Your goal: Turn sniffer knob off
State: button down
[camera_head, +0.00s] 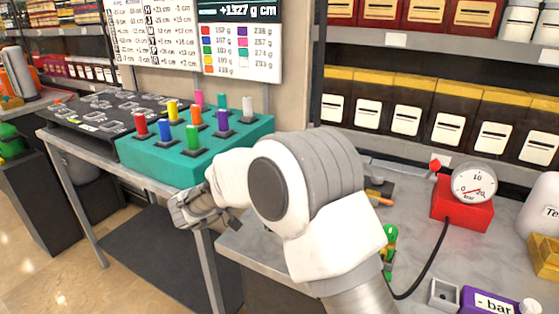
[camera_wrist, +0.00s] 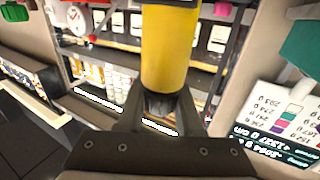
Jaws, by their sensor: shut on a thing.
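My gripper (camera_head: 188,212) is at the left of my arm in the head view, in front of the teal block. In the wrist view my gripper (camera_wrist: 160,105) is shut on a yellow cylinder (camera_wrist: 168,50). That cylinder is hidden in the head view. No knob is labelled as the sniffer knob. A small red knob (camera_head: 435,164) stands beside the round pressure gauge (camera_head: 473,184) on its red box. A pale knob (camera_head: 530,306) sits at the right end of a purple "- bar" block (camera_head: 488,302). My gripper is far left of both.
The teal block (camera_head: 150,158) holds several coloured pegs. A black panel (camera_head: 95,112) lies left of it. My arm covers the left of the grey worktop (camera_head: 425,210). A green part (camera_head: 390,240) and a black hose (camera_head: 428,268) lie right of my arm. Shelves stand behind.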

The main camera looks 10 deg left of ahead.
jog(key=shift+s+d+m+g+h+p, duration=0.15)
jog(key=shift+m+g+h+p, duration=0.55)
jog(key=shift+m+g+h, duration=0.3)
dwell(0.8)
jog(key=c, duration=0.6)
grip_release()
jog(key=shift+o, duration=0.2)
jog(key=p+v, duration=0.2)
jog(key=v, duration=1.5)
jog(key=shift+a+r, duration=0.25)
